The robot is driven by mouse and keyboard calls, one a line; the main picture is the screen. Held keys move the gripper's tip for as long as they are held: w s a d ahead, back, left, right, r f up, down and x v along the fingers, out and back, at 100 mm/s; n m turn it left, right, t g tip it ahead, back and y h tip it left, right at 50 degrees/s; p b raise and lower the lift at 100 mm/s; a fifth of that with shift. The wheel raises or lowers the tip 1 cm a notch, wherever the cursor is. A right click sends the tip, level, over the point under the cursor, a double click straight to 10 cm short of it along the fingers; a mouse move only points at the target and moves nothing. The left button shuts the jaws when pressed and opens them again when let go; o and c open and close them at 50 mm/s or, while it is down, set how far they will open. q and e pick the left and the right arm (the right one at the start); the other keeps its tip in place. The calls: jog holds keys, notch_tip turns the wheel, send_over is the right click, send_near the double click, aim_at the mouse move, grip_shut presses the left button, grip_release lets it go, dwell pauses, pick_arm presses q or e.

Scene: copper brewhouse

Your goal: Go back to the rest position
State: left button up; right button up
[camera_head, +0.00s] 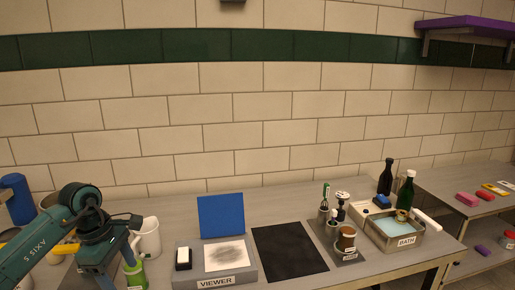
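My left arm comes in from the left, and its dark teal gripper (106,262) hangs low over the bench at the bottom left. Its fingertips are not clear, partly cut off by the bottom edge, so I cannot tell whether it is open or shut. A green container (135,275) is right beside it; I cannot tell whether they touch. A white mug (149,238) stands just behind. My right gripper is not in view.
On the grey bench are a viewer (244,274) with a blue panel (221,216), a black mat (290,251), a tray with small bottles and a brown jar (346,239), and a metal bath (407,240). Dark bottles (386,177) stand behind it.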

pick_arm(q)
jog(key=s+d+f+n+h, duration=0.1)
jog(key=d+f+h, duration=0.25)
jog(key=d, duration=0.45)
jog(key=s+d+f+n+h, duration=0.15)
jog(key=d+h, duration=0.25)
jog(key=d, duration=0.5)
jog(key=s+d+r+n+t+h, duration=0.4)
jog(key=d+n+t+h, duration=0.3)
jog(key=n, duration=0.6)
jog(key=s+a+f+n+t+y, duration=0.15)
jog(key=f+n+t+y, duration=0.3)
jog(key=n, duration=0.75)
jog(key=a+f+n+t+y, duration=0.3)
jog(key=n+t+y, duration=0.15)
jog(key=n, duration=0.65)
jog(key=s+a+f+n+g+y, duration=0.3)
jog(key=s+f+n+g, duration=0.3)
jog(key=s+f+n, duration=0.5)
jog(key=shift+s+f+n+y, duration=0.35)
jog(key=shift+f+n+y, duration=0.4)
jog(key=shift+n, duration=0.4)
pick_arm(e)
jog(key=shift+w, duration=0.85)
